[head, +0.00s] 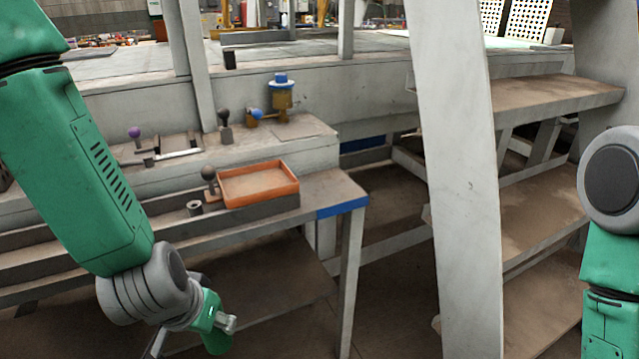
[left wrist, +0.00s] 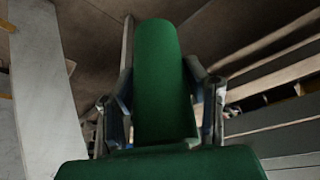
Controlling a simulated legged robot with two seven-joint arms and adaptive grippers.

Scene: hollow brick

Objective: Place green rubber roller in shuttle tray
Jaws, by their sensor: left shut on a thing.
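The green rubber roller (left wrist: 163,75) fills the middle of the left wrist view, long and rounded at its far end. My left gripper (left wrist: 160,100) is shut on it, with one finger on each side. In the head view my left gripper (head: 212,322) is low, in front of and below the bench edge, and part of the green roller (head: 216,340) shows there. The shuttle tray (head: 262,201), a shallow orange-brown tray with a dusty floor, sits on the bench up and right of the gripper. It looks empty. My right gripper is out of view.
A dark ball-topped knob (head: 209,173) and a small cup-like part (head: 194,208) stand just left of the tray. More knobs and a blue-capped yellow fitting (head: 282,92) are on the ledge behind. A grey upright post (head: 455,180) stands to the right.

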